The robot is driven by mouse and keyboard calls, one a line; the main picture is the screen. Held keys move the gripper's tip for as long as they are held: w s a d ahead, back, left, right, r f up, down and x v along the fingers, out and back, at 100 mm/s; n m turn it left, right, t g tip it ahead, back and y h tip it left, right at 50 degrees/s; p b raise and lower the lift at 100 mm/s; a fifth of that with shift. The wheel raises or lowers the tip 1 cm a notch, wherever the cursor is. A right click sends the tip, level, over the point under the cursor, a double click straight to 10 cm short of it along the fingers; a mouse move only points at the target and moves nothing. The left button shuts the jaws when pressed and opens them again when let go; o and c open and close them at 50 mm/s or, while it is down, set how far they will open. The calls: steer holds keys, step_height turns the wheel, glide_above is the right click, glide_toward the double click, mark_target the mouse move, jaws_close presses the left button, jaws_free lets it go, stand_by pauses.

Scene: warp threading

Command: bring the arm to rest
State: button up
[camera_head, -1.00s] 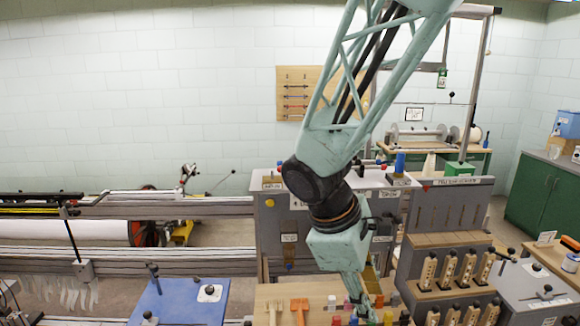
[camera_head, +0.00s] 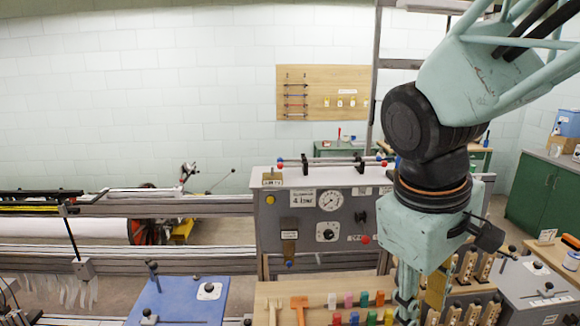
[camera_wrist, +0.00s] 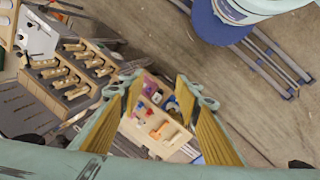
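My gripper (camera_head: 412,300) hangs downward at the lower right of the head view, in front of the wooden board and the rack of wooden pieces. In the wrist view my gripper (camera_wrist: 160,88) shows two yellow-padded fingers spread well apart. Nothing is between the pads. The wooden board (camera_wrist: 135,131) with small coloured pieces shows below, in the gap between the fingers. The fingertips are hard to make out in the head view.
The grey panel with gauge (camera_head: 283,222) stands behind. A blue board (camera_head: 180,303) lies at the front left. The wooden-piece rack (camera_wrist: 45,72) is left in the wrist view. Orange tools (camera_head: 300,303) lie on the wooden board. A green cabinet (camera_head: 535,195) is at the right.

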steer(key=s+a+r+m+t+y+b, duration=0.1)
steer(key=s+r+m, duration=0.4)
steer(key=s, duration=0.7)
steer(key=shift+s+m+t+y+b, duration=0.3)
steer(key=shift+m+t+y, duration=0.3)
steer(key=shift+t, duration=0.3)
steer(key=shift+a+r, duration=0.1)
steer(key=shift+a, duration=0.05)
stand_by(0.8)
